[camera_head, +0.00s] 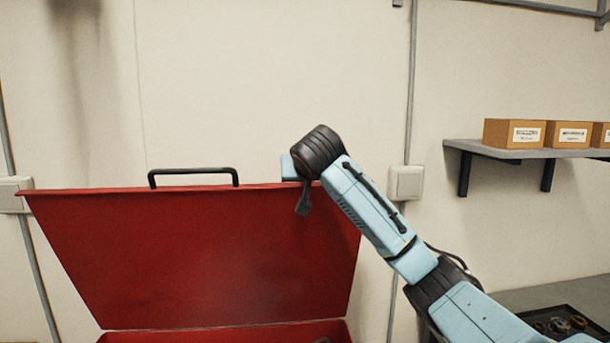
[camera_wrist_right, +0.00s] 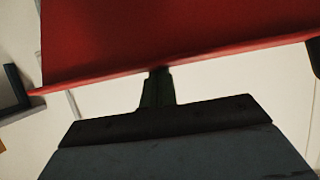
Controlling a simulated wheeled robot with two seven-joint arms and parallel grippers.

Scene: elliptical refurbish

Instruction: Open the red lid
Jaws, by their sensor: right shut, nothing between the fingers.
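The red lid (camera_head: 200,255) stands raised and upright, leaning back a little, above the red box (camera_head: 230,334) at the bottom of the head view. A black handle (camera_head: 193,172) sits on the lid's top edge. My right arm comes in from the right, and its gripper (camera_head: 302,207) is at the lid's upper right edge, partly hidden by the wrist. In the right wrist view my right gripper (camera_wrist_right: 158,75) is shut and empty, with its tips at the edge of the red lid (camera_wrist_right: 160,35). Whether they touch the lid is unclear. My left gripper is out of view.
A wall shelf (camera_head: 500,148) with cardboard boxes (camera_head: 514,133) is at the right. A dark tray (camera_head: 560,322) with small parts lies at the lower right. Pipes and a switch box (camera_head: 405,183) are on the wall behind. The space above the lid is clear.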

